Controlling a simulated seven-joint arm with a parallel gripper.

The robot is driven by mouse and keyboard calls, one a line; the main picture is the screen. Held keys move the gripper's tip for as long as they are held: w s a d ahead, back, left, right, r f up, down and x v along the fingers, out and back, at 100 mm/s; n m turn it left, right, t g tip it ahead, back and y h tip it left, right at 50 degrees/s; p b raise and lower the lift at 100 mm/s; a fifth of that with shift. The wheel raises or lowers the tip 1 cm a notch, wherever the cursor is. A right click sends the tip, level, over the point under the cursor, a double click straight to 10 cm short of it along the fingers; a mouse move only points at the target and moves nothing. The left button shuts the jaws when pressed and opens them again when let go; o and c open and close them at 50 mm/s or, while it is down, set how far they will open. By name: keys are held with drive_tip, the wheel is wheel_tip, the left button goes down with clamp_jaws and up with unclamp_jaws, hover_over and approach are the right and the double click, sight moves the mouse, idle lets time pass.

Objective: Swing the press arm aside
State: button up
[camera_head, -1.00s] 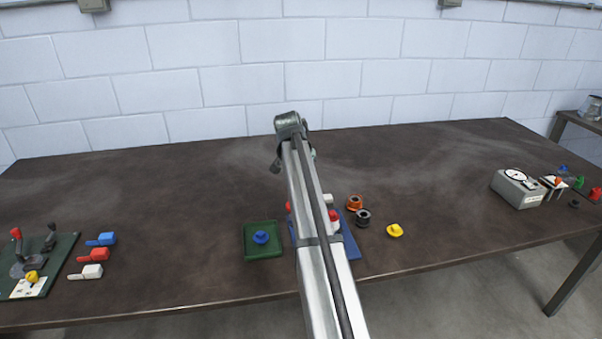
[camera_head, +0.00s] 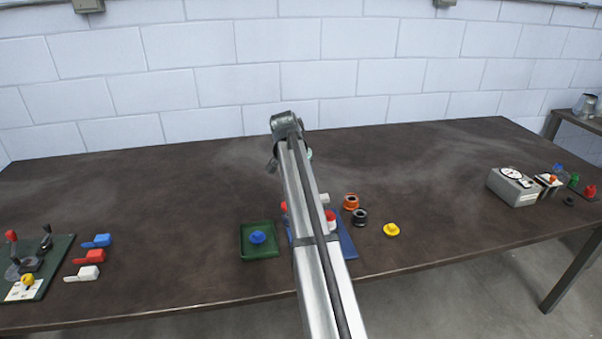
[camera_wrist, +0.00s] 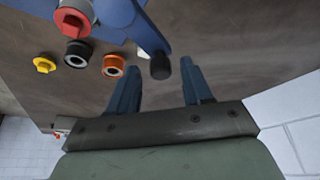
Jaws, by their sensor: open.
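In the wrist view, my gripper (camera_wrist: 159,78) is open, with its two blue fingers apart. A black knob (camera_wrist: 160,67) shows between and just beyond the fingertips, at the end of a blue piece (camera_wrist: 140,25) that looks like the press arm. I cannot tell whether the fingers touch the knob. A red round part (camera_wrist: 70,20) is near the blue piece at upper left. In the head view, my own arm hides the gripper and most of the blue base (camera_head: 347,243); a red part (camera_head: 330,216) shows beside my arm.
A green tray (camera_head: 259,254) holding a blue part (camera_head: 257,237) is left of the base. An orange ring (camera_head: 351,201), a black ring (camera_head: 360,216) and a yellow part (camera_head: 391,230) lie to the right.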

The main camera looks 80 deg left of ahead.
drive_tip(key=shift+r, duration=0.1)
drive_tip(key=v, duration=1.3)
drive_tip(key=shift+d+r, duration=0.2)
drive_tip(key=shift+r, duration=0.05)
drive_tip(key=shift+s, duration=0.1)
